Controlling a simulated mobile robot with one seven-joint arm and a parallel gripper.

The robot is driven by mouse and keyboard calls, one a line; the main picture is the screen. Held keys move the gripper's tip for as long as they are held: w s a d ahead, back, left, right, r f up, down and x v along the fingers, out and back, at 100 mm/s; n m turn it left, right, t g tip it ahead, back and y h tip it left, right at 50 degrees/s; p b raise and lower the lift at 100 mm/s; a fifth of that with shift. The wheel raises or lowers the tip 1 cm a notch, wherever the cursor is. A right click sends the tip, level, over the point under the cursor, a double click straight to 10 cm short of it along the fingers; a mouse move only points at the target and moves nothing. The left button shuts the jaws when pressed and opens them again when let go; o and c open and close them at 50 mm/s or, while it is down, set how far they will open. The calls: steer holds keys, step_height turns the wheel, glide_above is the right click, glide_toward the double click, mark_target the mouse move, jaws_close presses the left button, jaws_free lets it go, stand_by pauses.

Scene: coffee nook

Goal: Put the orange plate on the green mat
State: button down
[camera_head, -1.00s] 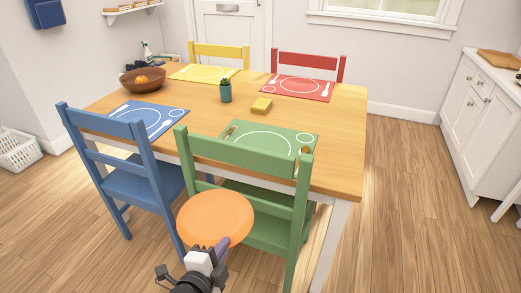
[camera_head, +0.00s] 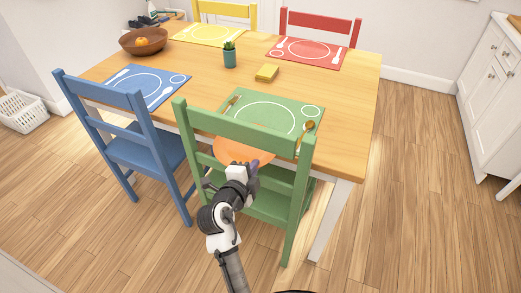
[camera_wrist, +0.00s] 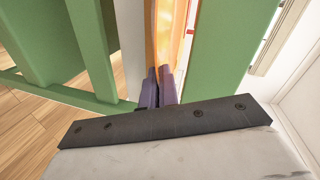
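The orange plate (camera_head: 240,152) is held by my gripper (camera_head: 247,170) at the back of the green chair (camera_head: 240,130). The chair's top rail hides the plate's upper part in the head view, so the plate appears to reach into the opening below that rail. In the wrist view the plate (camera_wrist: 163,35) shows nearly edge-on between my purple fingers (camera_wrist: 159,88), with green chair bars on both sides. Whether it touches the chair I cannot tell. The green mat (camera_head: 268,114) lies on the table beyond the chair, with a printed plate circle.
Gold cutlery (camera_head: 308,128) lies on the green mat. A wooden bowl (camera_head: 143,42) is at the far left. The blue chair (camera_head: 130,135) stands left; floor is free at right.

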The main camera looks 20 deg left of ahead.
mark_target(261, 157)
steer(key=w, duration=0.2)
steer(key=w+p, duration=0.1)
steer(key=w, duration=0.2)
steer(key=shift+w+d+r, duration=0.1)
steer(key=shift+w+r, duration=0.1)
steer(key=shift+w, duration=0.05)
steer(key=shift+f+p, duration=0.1)
steer(key=shift+p, duration=0.45)
steer(key=shift+f, duration=0.1)
steer(key=shift+f, duration=0.2)
steer(key=c, duration=2)
jaws_free()
steer(key=shift+o, duration=0.2)
steer(key=shift+s+r, duration=0.1)
steer(key=shift+r, duration=0.05)
